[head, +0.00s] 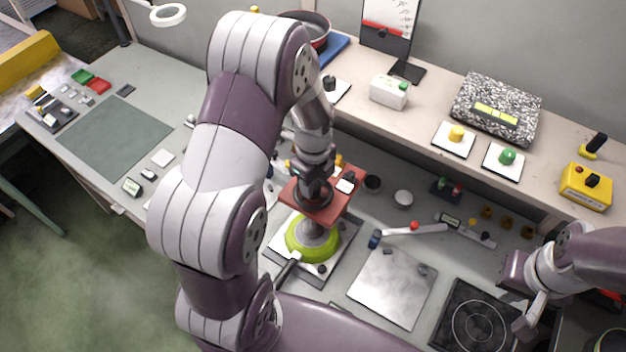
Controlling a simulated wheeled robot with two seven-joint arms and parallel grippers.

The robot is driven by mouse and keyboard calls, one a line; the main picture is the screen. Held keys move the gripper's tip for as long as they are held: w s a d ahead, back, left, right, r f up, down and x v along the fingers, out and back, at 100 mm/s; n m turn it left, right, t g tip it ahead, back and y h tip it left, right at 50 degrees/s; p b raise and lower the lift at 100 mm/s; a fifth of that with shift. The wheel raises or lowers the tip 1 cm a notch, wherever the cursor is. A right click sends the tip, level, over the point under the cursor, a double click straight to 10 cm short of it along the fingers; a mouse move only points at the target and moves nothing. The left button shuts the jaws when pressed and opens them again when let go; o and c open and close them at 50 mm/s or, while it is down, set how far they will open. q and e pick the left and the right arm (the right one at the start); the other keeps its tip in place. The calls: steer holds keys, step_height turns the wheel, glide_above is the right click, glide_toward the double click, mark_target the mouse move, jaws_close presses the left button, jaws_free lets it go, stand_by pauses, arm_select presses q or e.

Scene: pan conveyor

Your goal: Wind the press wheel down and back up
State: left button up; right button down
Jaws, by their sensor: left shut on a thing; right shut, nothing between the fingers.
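The press stands at the middle of the bench, with a red-brown top plate (341,197), a grey cone below it and a lime-green ring (297,245) near its base plate. My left gripper (314,190) points down at the top of the press, over the middle of the red-brown plate. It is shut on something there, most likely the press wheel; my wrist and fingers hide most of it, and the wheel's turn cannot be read. My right gripper (523,322) is shut and empty at the lower right, by the black hob (472,318), away from the press.
A steel plate (393,289) and a white-handled tool (417,229) lie right of the press. A raised shelf behind holds button boxes (456,136) and a speckled box (497,104). A green mat (115,131) lies left. My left arm hides much of the bench's middle.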

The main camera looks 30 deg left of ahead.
arm_select(q)
steer(key=shift+w+r+m, duration=0.1)
steer(key=shift+m, duration=2.1)
steer(key=o, duration=1)
steer(key=shift+o, duration=0.2)
steer(key=shift+r, duration=0.2)
step_height(320, 180, up, 12)
steer(key=b, duration=0.2)
steer(key=shift+r+b, duration=0.15)
steer(key=shift+b, duration=0.25)
steer(key=shift+d, duration=0.1)
